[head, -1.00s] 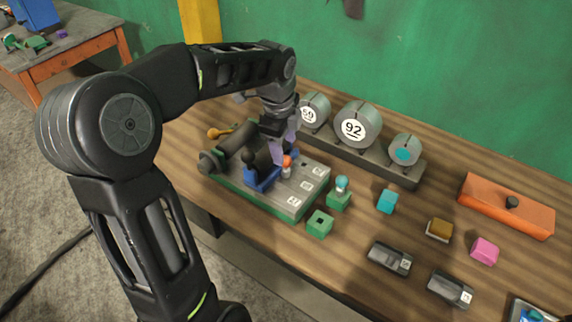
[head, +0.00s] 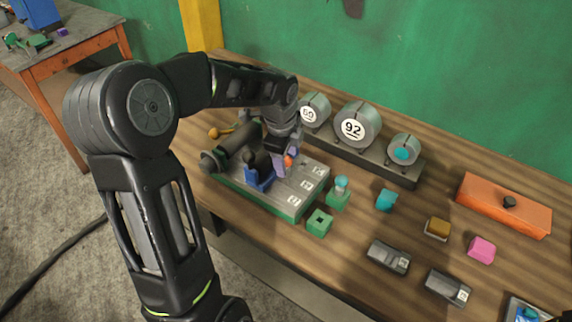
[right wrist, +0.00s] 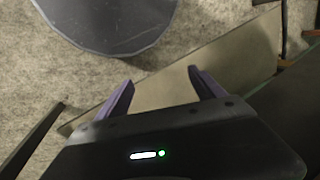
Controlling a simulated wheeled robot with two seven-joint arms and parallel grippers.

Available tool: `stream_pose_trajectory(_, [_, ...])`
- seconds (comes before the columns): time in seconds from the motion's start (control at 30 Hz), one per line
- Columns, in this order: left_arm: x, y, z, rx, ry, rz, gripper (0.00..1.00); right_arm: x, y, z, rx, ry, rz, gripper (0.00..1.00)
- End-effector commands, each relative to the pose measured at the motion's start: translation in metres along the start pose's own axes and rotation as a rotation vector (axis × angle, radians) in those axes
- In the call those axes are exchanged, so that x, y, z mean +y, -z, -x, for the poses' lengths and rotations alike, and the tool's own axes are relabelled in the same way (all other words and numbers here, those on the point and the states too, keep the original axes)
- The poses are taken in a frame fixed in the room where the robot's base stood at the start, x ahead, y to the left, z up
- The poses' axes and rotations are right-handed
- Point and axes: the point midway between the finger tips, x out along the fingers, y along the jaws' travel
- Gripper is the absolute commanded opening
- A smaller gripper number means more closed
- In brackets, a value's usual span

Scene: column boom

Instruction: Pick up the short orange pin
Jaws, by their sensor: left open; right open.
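The short orange pin (head: 289,161) stands at the grey-topped green board (head: 290,197), near its back edge. Only its orange top shows clearly; its lower part is hidden by my left gripper. My left gripper (head: 283,166) points down at the pin, with a purple finger just to its left. The jaws are open, and the far finger is mostly hidden, so I cannot tell whether either finger touches the pin. My right gripper (right wrist: 160,82) is open and empty in the right wrist view, over the floor.
A blue bracket (head: 260,178) and a dark cylinder (head: 232,150) stand close left of the pin. A rack of round weights (head: 355,125) lies behind. Right of the board are a teal-topped pin (head: 341,183) on a green block, a green socket block (head: 319,222) and an orange box (head: 505,205).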

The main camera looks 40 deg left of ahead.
Motion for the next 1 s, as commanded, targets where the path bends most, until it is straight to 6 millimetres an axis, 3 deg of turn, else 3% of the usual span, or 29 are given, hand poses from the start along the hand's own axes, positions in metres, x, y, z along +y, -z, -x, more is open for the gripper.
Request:
stream_pose_trajectory(0.3, [-0.0002,-0.0001,0.0004,0.0,0.001,0.0,0.55,-0.0001,0.0001,0.0001,0.0,0.0,0.0,0.78])
stream_pose_trajectory(1.0, [-0.0002,-0.0001,0.0005,0.0,0.0,0.0,0.0,-0.0001,0.0001,0.0001,0.0,0.0,0.0,0.78])
